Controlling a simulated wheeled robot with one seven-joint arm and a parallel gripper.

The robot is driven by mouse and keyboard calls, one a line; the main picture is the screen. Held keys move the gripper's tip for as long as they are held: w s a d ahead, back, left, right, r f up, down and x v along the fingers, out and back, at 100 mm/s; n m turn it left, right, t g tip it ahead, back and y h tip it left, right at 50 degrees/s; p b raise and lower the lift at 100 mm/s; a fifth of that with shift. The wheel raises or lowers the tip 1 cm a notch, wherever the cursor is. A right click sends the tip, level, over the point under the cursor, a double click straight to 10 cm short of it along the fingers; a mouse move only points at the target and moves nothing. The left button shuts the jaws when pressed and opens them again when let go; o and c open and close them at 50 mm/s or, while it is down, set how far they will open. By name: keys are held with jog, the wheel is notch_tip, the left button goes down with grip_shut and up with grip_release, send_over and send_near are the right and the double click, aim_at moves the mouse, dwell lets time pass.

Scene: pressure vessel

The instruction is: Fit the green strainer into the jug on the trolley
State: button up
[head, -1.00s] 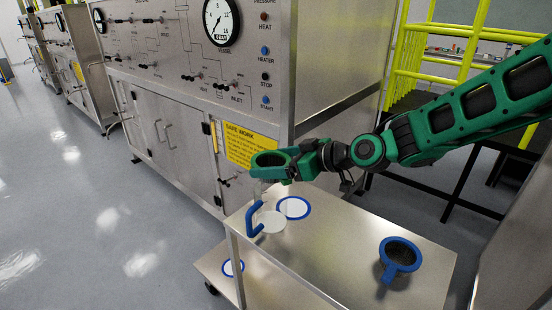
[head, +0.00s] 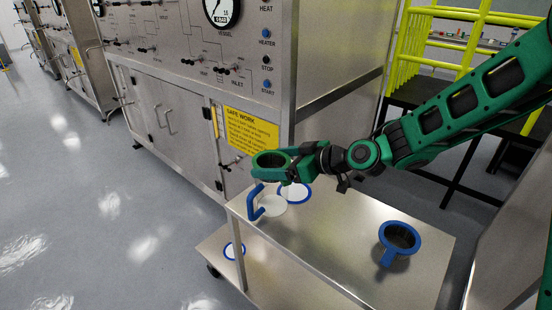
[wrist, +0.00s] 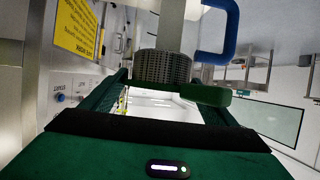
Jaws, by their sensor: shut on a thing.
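The green strainer (head: 271,159) is held level by its handle in my gripper (head: 300,160), which is shut on it. It is over the clear jug with a blue handle (head: 254,203), which stands on the trolley (head: 335,225) near its far left corner. In the wrist view the dark mesh basket (wrist: 163,67) of the strainer lines up with the jug's pale body, and the blue jug handle (wrist: 229,38) shows beside it. I cannot tell whether the basket's end is inside the jug's mouth.
A blue strainer (head: 401,237) sits at the trolley's right. A white disc with a blue rim (head: 300,194) lies just behind the jug, and another (head: 234,251) is on the lower shelf. The steel cabinet (head: 185,140) stands close behind. The trolley top's middle is clear.

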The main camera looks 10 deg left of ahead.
jog(key=shift+f, duration=1.3)
jog(key=shift+f, duration=0.1)
jog(key=o, duration=1.1)
jog(key=v, duration=1.1)
jog(key=shift+f, duration=0.1)
